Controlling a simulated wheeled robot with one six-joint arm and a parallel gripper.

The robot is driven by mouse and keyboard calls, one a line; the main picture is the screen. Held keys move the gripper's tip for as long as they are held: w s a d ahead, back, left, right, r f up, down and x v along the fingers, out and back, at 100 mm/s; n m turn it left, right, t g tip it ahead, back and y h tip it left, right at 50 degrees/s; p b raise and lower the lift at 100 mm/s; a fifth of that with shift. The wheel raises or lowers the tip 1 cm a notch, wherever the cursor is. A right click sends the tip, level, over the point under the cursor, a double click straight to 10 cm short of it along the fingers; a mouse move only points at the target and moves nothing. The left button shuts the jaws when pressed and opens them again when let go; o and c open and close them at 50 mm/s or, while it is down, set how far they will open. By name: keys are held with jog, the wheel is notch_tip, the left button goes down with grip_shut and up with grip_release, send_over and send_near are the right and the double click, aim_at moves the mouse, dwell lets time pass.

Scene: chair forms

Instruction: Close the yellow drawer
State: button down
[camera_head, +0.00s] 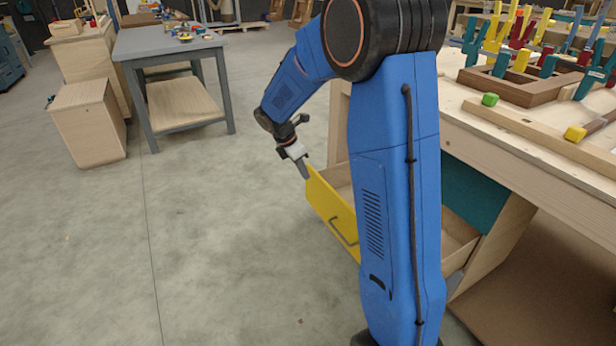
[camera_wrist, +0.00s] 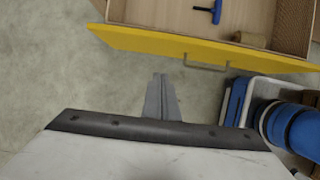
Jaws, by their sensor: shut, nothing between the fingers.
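The yellow drawer (camera_head: 333,211) stands pulled out from under the workbench, with a grey bar handle (camera_head: 343,231) on its front. In the wrist view its yellow front (camera_wrist: 180,45) runs across the top with the handle (camera_wrist: 205,66) right of centre. The open wooden inside holds a blue tool (camera_wrist: 207,10) and a small wooden block (camera_wrist: 250,39). My gripper (camera_head: 305,173) is shut and empty, close to the top far corner of the yellow front. In the wrist view my gripper (camera_wrist: 160,77) points at the front, apart from it; contact cannot be told in the head view.
A grey table (camera_head: 165,42) and a wooden cabinet (camera_head: 88,124) stand at the back left. The concrete floor left of the drawer is clear.

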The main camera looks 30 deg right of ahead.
aim_at(322, 184)
jog(key=shift+d+f, duration=1.85)
jog(key=shift+f, duration=0.2)
jog(key=shift+d+f, duration=1.8)
jog(key=shift+f, duration=0.2)
jog(key=w+d, duration=0.1)
jog(key=d, duration=2.5)
jog(key=shift+d, duration=0.15)
